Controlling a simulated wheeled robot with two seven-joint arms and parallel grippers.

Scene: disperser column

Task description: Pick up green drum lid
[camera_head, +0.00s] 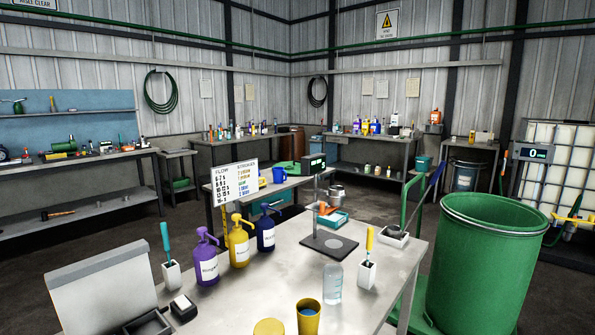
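A large green drum (483,265) stands upright at the right, with its top open and no lid on it. A flat green piece (288,166) lies on the middle bench behind the sign, partly hidden by the things around it. It may be the green drum lid, but it is too small to tell. Neither of my grippers is in view.
The near metal table (285,290) holds purple, yellow and dark blue pump bottles, a clear bottle (333,283), brush holders and a yellow cup (308,316). A green-framed trolley stands beside the drum. Open floor (390,210) lies behind the table.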

